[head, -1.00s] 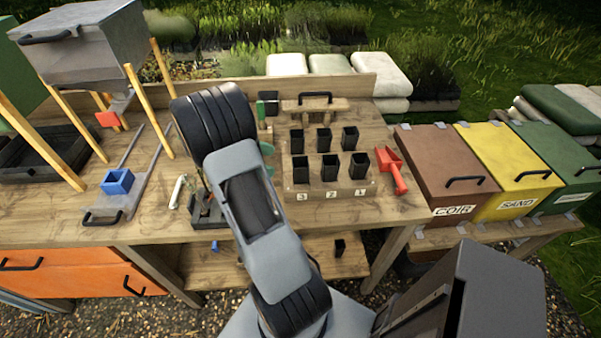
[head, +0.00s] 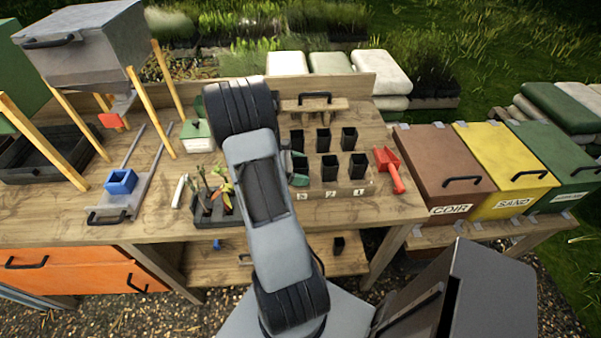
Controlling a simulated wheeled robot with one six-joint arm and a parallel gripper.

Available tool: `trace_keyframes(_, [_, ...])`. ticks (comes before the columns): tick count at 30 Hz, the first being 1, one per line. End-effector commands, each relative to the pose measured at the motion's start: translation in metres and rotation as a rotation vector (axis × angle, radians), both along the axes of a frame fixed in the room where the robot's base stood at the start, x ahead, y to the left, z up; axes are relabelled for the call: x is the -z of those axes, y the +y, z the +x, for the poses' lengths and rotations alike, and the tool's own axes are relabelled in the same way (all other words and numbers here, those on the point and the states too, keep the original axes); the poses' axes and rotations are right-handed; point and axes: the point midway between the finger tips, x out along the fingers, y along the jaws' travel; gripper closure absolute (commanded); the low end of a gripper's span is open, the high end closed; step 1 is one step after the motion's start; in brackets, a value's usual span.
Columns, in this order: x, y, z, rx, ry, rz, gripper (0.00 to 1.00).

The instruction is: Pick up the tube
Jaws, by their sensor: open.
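Several black square tubes stand upright in a wooden rack (head: 350,190) on the bench, in two rows above the labels 3, 2 and 1. In the back row are a middle tube (head: 323,140) and a right tube (head: 349,139); in the front row are a middle tube (head: 330,168) and a right tube (head: 358,166). A single black tube (head: 338,246) is on the lower shelf. My gripper (head: 300,171) shows only as teal finger parts at the rack's left end, open, with its body hidden behind my arm. The front left tube is mostly hidden there, and contact cannot be told.
A red scoop (head: 389,168) lies right of the rack. Seedlings stand in a dark tray (head: 215,215) left of my arm, beside a white stick (head: 179,190). A blue square cup (head: 121,182) is further left. Lidded bins (head: 445,165) stand at the right.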

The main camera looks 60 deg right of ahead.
Motion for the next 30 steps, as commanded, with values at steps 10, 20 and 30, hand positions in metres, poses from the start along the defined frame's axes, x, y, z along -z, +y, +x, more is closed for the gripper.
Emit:
trace_keyframes(10, [0.0006, -0.0006, -0.0006, 0.0, 0.0, 0.0, 0.27])
trace_keyframes(20, [0.0004, -0.0005, -0.0005, 0.0, -0.001, 0.001, 0.59])
trace_keyframes(30, [-0.0003, -0.0005, -0.0004, 0.0, -0.001, 0.0, 0.71])
